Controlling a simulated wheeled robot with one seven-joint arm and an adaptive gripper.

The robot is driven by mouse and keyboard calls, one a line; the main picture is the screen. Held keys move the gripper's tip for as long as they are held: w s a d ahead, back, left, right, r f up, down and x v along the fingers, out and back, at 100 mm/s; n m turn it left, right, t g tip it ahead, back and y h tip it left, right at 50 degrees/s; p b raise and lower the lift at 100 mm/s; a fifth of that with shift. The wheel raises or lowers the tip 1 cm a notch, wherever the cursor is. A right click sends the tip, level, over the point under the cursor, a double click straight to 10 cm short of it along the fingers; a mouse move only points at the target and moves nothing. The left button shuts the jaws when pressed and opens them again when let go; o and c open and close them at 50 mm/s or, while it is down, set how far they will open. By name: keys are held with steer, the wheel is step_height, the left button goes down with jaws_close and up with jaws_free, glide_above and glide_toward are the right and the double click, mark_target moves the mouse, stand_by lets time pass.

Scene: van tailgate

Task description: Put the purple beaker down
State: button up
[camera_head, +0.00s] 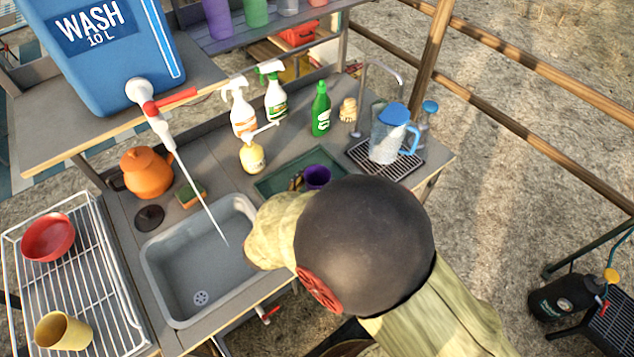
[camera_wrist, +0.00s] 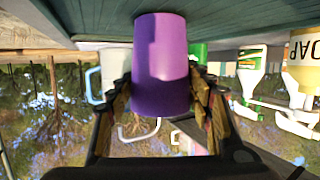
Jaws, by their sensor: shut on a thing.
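The purple beaker (camera_head: 317,177) is upright over the dark green tray (camera_head: 272,184) on the counter, right of the sink. In the head view my arm hides its lower part. In the wrist view, which is upside down, the beaker (camera_wrist: 162,62) stands between the two fingers of my gripper (camera_wrist: 163,92), which is shut on its sides. Its base meets the green surface (camera_wrist: 95,18) in that picture; I cannot tell whether it touches or hovers just above. In the head view only a bit of my gripper (camera_head: 297,181) shows left of the beaker.
A yellow bottle (camera_head: 252,158), spray bottles (camera_head: 242,108) and a green bottle (camera_head: 320,112) stand behind the tray. A clear blue-lidded pitcher (camera_head: 386,140) stands on a drip grate to the right. The grey sink (camera_head: 200,262) is left, below a tap from the blue water container (camera_head: 105,45).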

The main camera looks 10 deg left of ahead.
steer(key=shift+f, duration=0.1)
steer(key=o, duration=1)
steer(key=shift+o, duration=0.5)
steer(key=shift+s+a+r, duration=0.1)
steer(key=shift+s+r, duration=0.15)
steer(key=shift+s, duration=0.05)
steer(key=p+v, duration=0.3)
steer(key=v, duration=0.8)
steer(key=shift+s, duration=0.15)
